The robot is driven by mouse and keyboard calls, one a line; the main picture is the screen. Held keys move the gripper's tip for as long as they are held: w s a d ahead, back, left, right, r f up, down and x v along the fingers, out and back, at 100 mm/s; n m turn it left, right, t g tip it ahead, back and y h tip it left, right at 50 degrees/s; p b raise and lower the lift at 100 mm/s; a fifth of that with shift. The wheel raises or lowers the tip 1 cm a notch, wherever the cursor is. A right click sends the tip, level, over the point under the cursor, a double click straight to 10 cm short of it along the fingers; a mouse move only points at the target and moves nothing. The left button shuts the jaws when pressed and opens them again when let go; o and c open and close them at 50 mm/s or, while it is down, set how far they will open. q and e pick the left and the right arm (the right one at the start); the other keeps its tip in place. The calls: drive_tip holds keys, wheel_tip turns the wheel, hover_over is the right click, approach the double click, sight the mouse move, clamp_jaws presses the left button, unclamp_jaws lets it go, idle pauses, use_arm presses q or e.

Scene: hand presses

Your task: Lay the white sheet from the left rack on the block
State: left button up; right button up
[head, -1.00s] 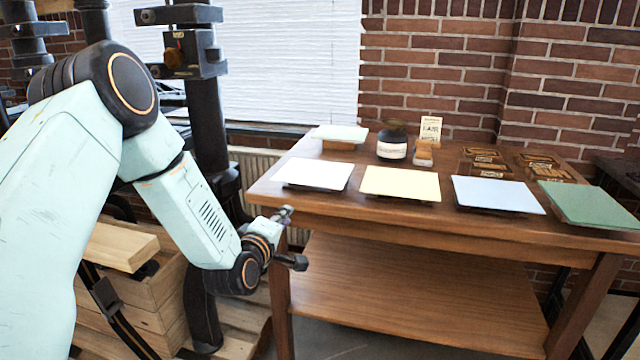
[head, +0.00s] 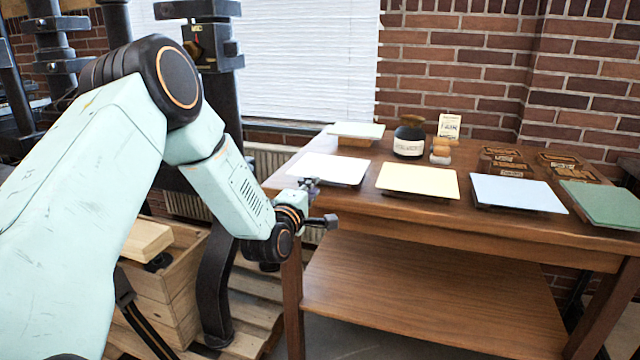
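A white sheet (head: 326,168) lies flat on the leftmost of several low dark racks along the table's front. A small wooden block (head: 355,142) stands at the table's back left, with a pale, slightly greenish sheet (head: 357,130) on top. Another light wooden block (head: 147,241) lies on a crate at the left; I cannot tell which block is meant. My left gripper (head: 321,203) is at the table's front left edge, just below and in front of the white sheet. Its fingers look spread and empty. My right gripper is out of view.
Cream (head: 417,180), pale blue (head: 518,193) and green (head: 604,204) sheets lie to the right. A dark labelled jar (head: 409,140), a small card (head: 449,126) and wooden stamps stand behind. The wooden table (head: 420,225) has a lower shelf. Dark presses stand at the left.

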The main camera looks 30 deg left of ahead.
sight(319, 168)
use_arm(q)
drive_tip(key=b+x, duration=0.2)
drive_tip(key=x, duration=0.3)
drive_tip(key=shift+w+b, duration=0.15)
drive_tip(key=shift+b, duration=0.15)
drive_tip(key=shift+d, duration=0.1)
clamp_jaws()
drive_tip(key=shift+r, duration=0.1)
wheel_tip(319, 168, up, 3)
drive_tip(key=shift+p, duration=0.95)
